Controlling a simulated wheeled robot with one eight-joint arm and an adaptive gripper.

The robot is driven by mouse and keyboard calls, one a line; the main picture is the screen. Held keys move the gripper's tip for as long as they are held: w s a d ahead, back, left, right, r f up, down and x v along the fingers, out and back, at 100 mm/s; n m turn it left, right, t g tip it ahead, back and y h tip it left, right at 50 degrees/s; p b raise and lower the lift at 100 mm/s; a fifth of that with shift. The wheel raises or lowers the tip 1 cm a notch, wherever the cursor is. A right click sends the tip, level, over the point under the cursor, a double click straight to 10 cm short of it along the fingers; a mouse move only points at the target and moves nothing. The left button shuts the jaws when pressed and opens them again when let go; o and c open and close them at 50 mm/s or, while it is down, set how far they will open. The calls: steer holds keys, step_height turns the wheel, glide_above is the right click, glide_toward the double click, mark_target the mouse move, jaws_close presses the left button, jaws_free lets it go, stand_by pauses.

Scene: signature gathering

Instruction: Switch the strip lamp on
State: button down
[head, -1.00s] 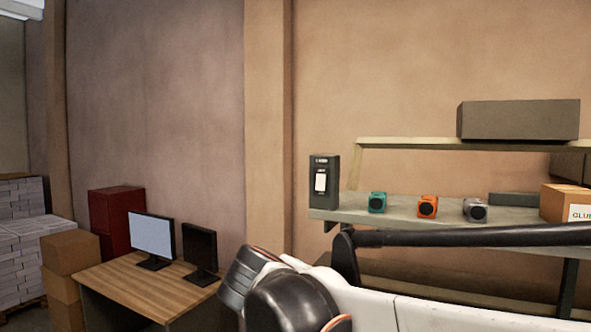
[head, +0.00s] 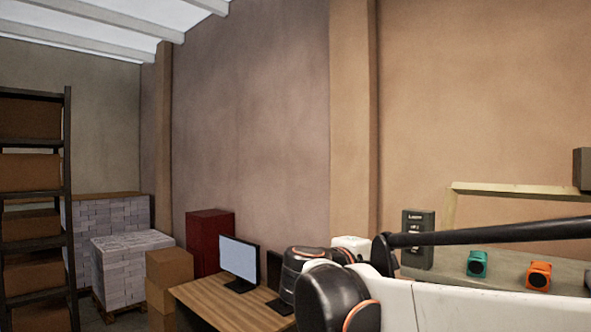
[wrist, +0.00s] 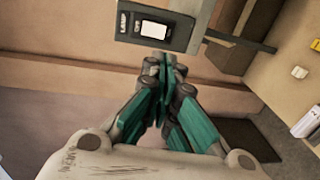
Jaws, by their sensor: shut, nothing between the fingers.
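A dark grey switch box (head: 418,240) marked LAMP stands at the left end of the shelf in the head view; my arm covers part of it. In the wrist view the switch box (wrist: 190,38) is at the top, with a white rocker (wrist: 155,29) on its face. My gripper (wrist: 165,62) has its teal fingers shut together and empty, just below the rocker in the picture. I cannot tell whether the fingertips touch the box. My gripper is hidden in the head view. I cannot make out the strip lamp in any view.
A teal speaker-like cube (head: 477,263) and an orange one (head: 538,275) stand on the shelf (head: 507,272) right of the box. A wooden desk (head: 225,305) with a lit monitor (head: 239,260) is to the left. Boxes and a dark rack (head: 68,200) stand farther left.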

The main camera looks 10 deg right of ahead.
steer(key=p+x, duration=0.1)
steer(key=x, duration=1.2)
steer(key=shift+p, duration=0.35)
steer(key=shift+d, duration=0.1)
steer(key=shift+w+d+f, duration=0.1)
steer(key=shift+w+d, duration=0.1)
